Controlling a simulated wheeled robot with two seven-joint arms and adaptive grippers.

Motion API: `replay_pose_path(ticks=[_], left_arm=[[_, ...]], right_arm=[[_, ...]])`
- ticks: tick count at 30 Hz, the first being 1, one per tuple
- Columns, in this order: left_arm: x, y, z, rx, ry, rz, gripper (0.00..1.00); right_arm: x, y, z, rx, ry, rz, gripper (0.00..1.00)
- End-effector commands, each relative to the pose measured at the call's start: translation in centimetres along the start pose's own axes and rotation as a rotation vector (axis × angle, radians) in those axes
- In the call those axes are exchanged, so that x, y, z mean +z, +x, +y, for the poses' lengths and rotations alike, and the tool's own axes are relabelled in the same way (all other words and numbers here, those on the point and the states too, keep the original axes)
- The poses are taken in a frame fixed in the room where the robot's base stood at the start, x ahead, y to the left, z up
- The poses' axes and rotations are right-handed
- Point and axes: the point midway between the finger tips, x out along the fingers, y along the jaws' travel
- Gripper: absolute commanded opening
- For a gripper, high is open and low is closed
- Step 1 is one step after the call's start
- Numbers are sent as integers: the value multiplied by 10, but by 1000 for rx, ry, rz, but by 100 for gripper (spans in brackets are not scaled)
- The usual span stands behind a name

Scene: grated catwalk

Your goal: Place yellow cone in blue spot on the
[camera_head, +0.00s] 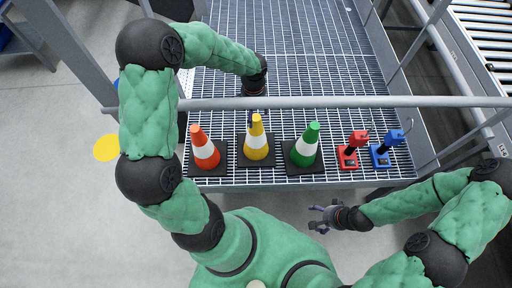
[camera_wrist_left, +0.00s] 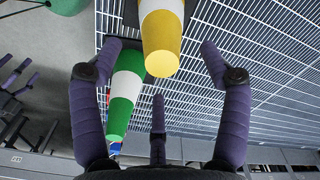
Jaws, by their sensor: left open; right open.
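The yellow cone (camera_head: 257,142), with a white band and dark square base, stands upright on the grating (camera_head: 300,84) between the orange cone (camera_head: 203,150) and the green cone (camera_head: 307,146). My left gripper (camera_head: 253,112) is by its tip, mostly hidden behind the railing. In the left wrist view, my left gripper (camera_wrist_left: 147,72) is open and empty; the yellow cone (camera_wrist_left: 162,48) lies ahead between its fingers, the green cone (camera_wrist_left: 125,95) beyond. The blue spot (camera_head: 116,84) on the floor is mostly hidden behind my left arm. My right gripper (camera_head: 320,217) is open and empty.
A grey railing (camera_head: 340,102) crosses above the cones. A red device (camera_head: 351,148) and a blue device (camera_head: 386,148) stand right of the green cone. A yellow spot (camera_head: 107,148) lies on the open floor at left. A roller conveyor (camera_head: 485,45) is at top right.

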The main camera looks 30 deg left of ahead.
Motion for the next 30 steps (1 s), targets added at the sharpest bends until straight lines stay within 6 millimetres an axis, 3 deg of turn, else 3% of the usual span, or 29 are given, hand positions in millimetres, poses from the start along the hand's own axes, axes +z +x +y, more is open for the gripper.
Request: replay_pose_path(ticks=[5,15,22,23,30], left_arm=[[-3,10,0,0,-1,2,77],[-9,53,2,0,-1,1,77],[-10,54,2,0,-1,2,77],[-10,54,2,0,-1,3,74],[-9,54,2,0,-1,2,7]], right_arm=[[0,6,2,0,0,0,80],[-1,27,10,0,0,0,80],[-1,26,9,0,0,0,80],[-1,26,9,0,0,0,80],[-1,26,9,0,0,0,80]])
